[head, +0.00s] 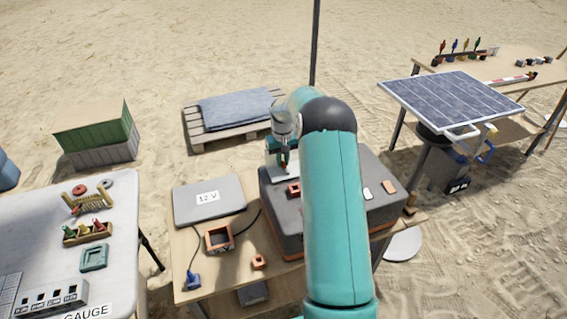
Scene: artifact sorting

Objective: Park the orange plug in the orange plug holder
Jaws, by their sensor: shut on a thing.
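My gripper (284,158) is above the left back part of the dark grey box (283,226) on the middle table. It is shut on a small dark and orange-red thing, which looks like the orange plug (284,167); little of it shows. A small orange square piece with a dark opening (293,188) sits on top of the box, just below the gripper. A similar small orange block with a hole (258,262) stands on the table in front of the box. I cannot tell for sure which is the orange plug holder. My arm hides the middle of the box.
A grey laptop-like panel marked 12 V (208,201), an orange-rimmed square tray (219,237) and a blue plug (193,280) lie on the middle table (225,275). A white table (125,215) stands left. A solar panel (452,100) stands right; a pallet (225,135) lies behind.

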